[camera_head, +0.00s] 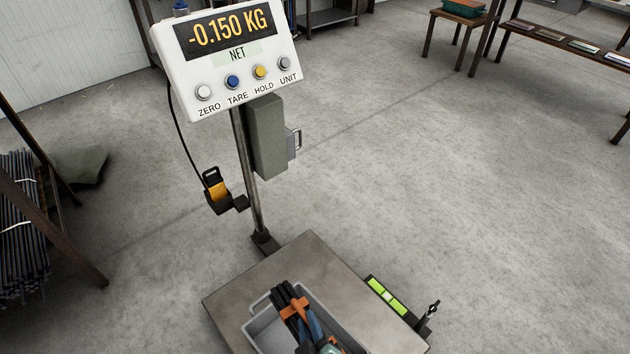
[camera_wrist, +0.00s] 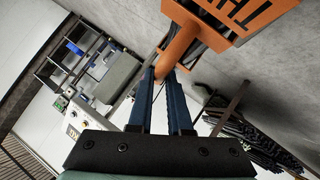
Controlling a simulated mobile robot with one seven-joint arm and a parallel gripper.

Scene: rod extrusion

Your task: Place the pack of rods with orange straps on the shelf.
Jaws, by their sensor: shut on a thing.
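A pack of dark rods with orange straps (camera_head: 291,303) shows at the bottom of the head view, over a grey tray (camera_head: 262,329). I cannot tell whether it touches the tray. My gripper (camera_head: 310,322) has blue fingers that reach the pack there. In the wrist view my gripper (camera_wrist: 160,76) is shut on the pack's orange strap part (camera_wrist: 180,50), with a large orange lettered tag beyond and dark rods partly hidden behind it. Low dark-framed shelves with flat items (camera_head: 565,40) stand at the upper right of the head view; which shelf is meant is unclear.
The tray stands on a scale platform (camera_head: 322,268). The scale's post (camera_head: 246,165) and display (camera_head: 228,50), reading -0.150 KG, rise behind it. A green level (camera_head: 388,297) lies at the platform's right. A rack of rods (camera_head: 22,230) is at left. The central floor is clear.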

